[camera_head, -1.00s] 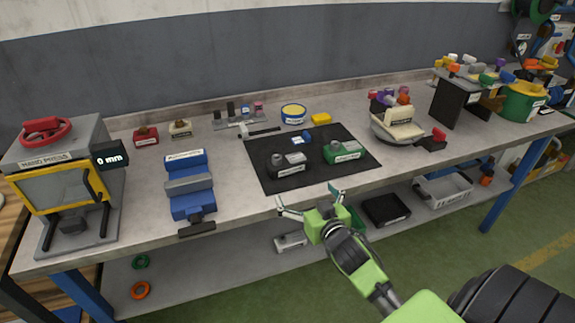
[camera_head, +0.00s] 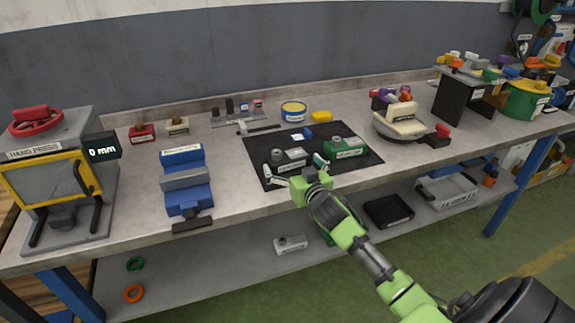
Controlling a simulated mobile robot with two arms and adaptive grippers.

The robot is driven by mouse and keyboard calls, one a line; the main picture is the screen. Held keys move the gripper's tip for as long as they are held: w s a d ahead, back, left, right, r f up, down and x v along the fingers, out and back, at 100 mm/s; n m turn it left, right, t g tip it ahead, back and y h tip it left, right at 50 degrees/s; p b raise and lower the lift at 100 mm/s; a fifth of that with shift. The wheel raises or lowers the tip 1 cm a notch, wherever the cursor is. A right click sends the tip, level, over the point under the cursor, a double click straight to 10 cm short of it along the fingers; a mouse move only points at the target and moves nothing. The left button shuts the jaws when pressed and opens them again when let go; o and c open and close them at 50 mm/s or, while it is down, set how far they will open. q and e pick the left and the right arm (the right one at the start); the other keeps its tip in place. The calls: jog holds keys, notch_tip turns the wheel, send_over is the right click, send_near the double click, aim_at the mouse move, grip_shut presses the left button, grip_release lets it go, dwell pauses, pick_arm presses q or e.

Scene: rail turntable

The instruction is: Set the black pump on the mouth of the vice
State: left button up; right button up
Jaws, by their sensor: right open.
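The black pump (camera_head: 288,164), a dark block with a pale label and knobs on top, sits on the black mat (camera_head: 270,141). The blue vice (camera_head: 182,156) with a grey jaw block stands to its left, near the front of the bench; nothing rests on its mouth. My right gripper (camera_head: 294,171) is open and empty at the near side of the black pump, its two fingers spread to either side of it. I cannot tell if they touch it. The gripper hides part of the mat's front edge. My left gripper is not in view.
A green pump (camera_head: 345,147) sits close to the right of the black one on the mat. The hand press (camera_head: 45,150) stands at the far left, a scale-like device (camera_head: 400,125) at the right. Bare bench lies between vice and mat.

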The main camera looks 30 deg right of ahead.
aim_at(287, 158)
jog(key=b+x, duration=0.1)
jog(key=x, duration=0.2)
jog(key=shift+w+f+b, duration=0.25)
jog(key=shift+w+b, duration=0.05)
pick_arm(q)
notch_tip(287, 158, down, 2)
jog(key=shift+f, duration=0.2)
pick_arm(e)
jog(key=shift+r, duration=0.1)
jog(key=c, duration=1.4)
jog(key=shift+r, duration=0.1)
